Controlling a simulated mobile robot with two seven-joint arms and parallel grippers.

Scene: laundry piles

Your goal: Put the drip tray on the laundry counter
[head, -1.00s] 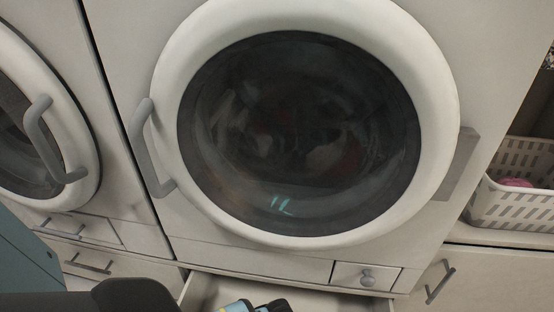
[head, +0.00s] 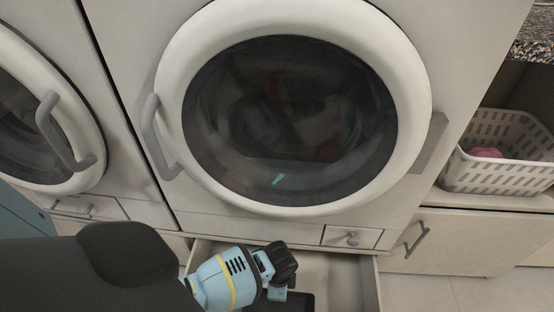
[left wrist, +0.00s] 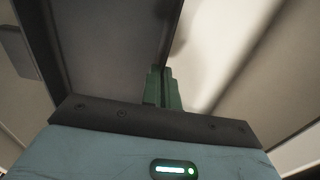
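The drip tray (head: 297,302) looks like a dark, flat piece at the bottom edge of the head view, mostly cut off. In the left wrist view the dark tray (left wrist: 110,40) fills the upper left. My left gripper (head: 277,288) is over the open drawer below the washer; its green fingers (left wrist: 163,75) are close together at the tray's right edge and appear shut on it. The laundry counter (head: 537,42) shows as a speckled stone top at the upper right. My right gripper is out of view.
An open drawer (head: 370,285) juts out under the front-loading washer (head: 290,200). A white basket (head: 500,175) with something pink in it stands on a shelf at the right, below the counter. A second washer (head: 90,120) stands at the left. Floor shows at the lower right.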

